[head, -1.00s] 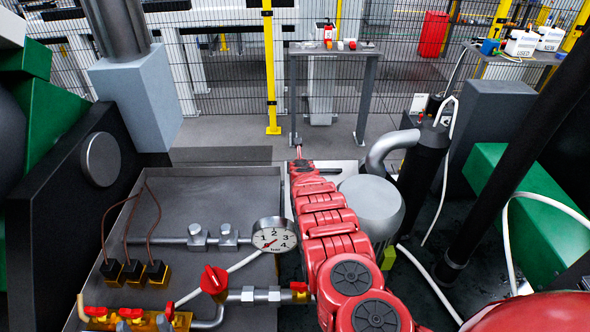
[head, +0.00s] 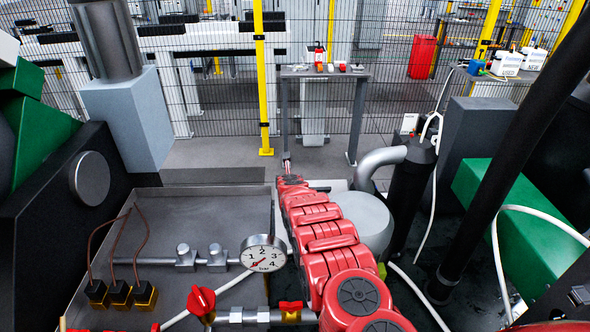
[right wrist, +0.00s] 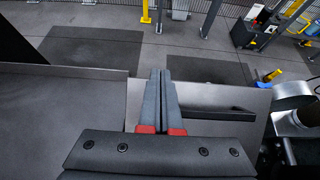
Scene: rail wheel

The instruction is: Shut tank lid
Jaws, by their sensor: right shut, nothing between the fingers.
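My right gripper (head: 286,160) is at the end of the red arm in the head view, by the far edge of the machine top. In the right wrist view my right gripper (right wrist: 161,78) has its two dark fingers pressed together, with nothing between them. Below and around the fingers is a light grey flat plate (right wrist: 196,94) with a black bar-like handle (right wrist: 218,114) to the right of the fingers. This plate looks like the tank lid, but its hinge and how far it stands open cannot be made out. The arm hides much of it in the head view. My left gripper is out of view.
A grey tray (head: 200,195) with pipes and a pressure gauge (head: 264,253) lies left of the arm. A round grey cylinder (head: 358,222), a bent pipe (head: 376,164) and a black column (head: 411,185) stand to its right. Open floor and a mesh fence lie beyond.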

